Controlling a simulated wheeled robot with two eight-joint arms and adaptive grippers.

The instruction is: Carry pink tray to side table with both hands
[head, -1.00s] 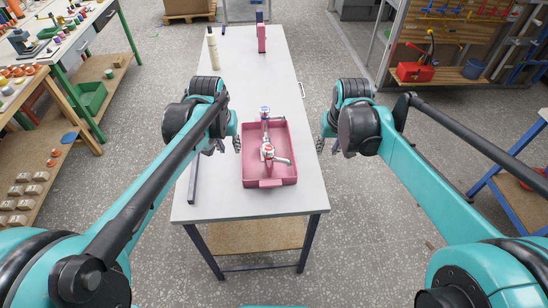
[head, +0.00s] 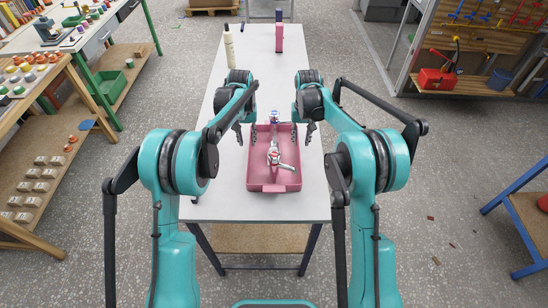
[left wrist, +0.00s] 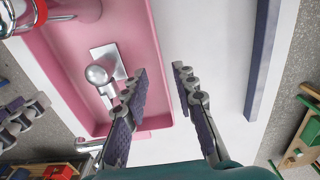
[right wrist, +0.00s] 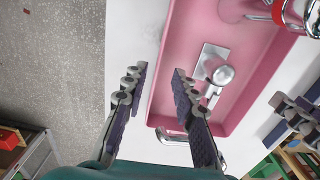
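The pink tray (head: 254,172) lies on a white table (head: 226,190) and holds a faucet with a red ring (head: 274,156) and another with a blue top (head: 272,116). My left gripper (head: 243,134) is open at the tray's left wall, and my right gripper (head: 309,134) is open at its right wall. In the left wrist view, the fingers (left wrist: 160,70) lie either side of the tray's wall (left wrist: 160,75). In the right wrist view, the fingers (right wrist: 160,70) also straddle the wall (right wrist: 165,65). I cannot tell whether they touch it. Which table is the side table is unclear.
A beige bottle (head: 229,44) and a pink bottle (head: 279,38) stand at the table's far end. A dark bar (left wrist: 260,60) lies left of the tray. A blue-framed stand (head: 520,205) is at the right edge. A cluttered workbench (head: 30,75) is at left.

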